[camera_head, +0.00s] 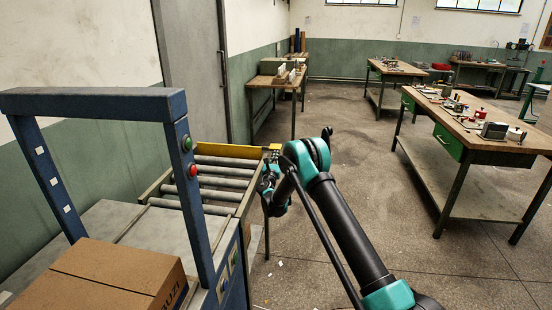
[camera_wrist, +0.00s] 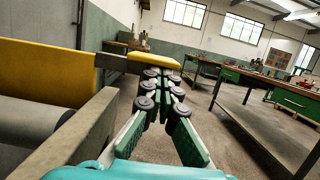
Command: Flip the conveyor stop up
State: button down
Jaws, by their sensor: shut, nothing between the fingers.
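The conveyor stop is a yellow bar (camera_head: 230,150) across the far end of the roller conveyor. In the wrist view its broad yellow face (camera_wrist: 45,72) fills the left side. A grey arm leads from it to a smaller yellow tab (camera_wrist: 150,62), which also shows in the head view (camera_head: 274,147). My gripper (camera_wrist: 160,76) is shut and empty. Its fingertips point at the tab and appear just below it in the wrist view; I cannot tell whether they touch. In the head view the gripper is beside the conveyor's right rail, partly hidden by my arm.
The conveyor's grey rollers (camera_head: 203,183) are bare. A cardboard box (camera_head: 105,272) lies near a blue frame (camera_head: 95,103) with green and red buttons. A workbench (camera_head: 470,125) with small parts stands at the right. The floor between conveyor and bench is mostly clear.

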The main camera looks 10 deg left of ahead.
jog(key=s+f, duration=0.6)
jog(key=s, duration=0.3)
jog(key=shift+s+a+f, duration=0.15)
jog(key=shift+s+f, duration=0.05)
jog(key=shift+s, duration=0.15)
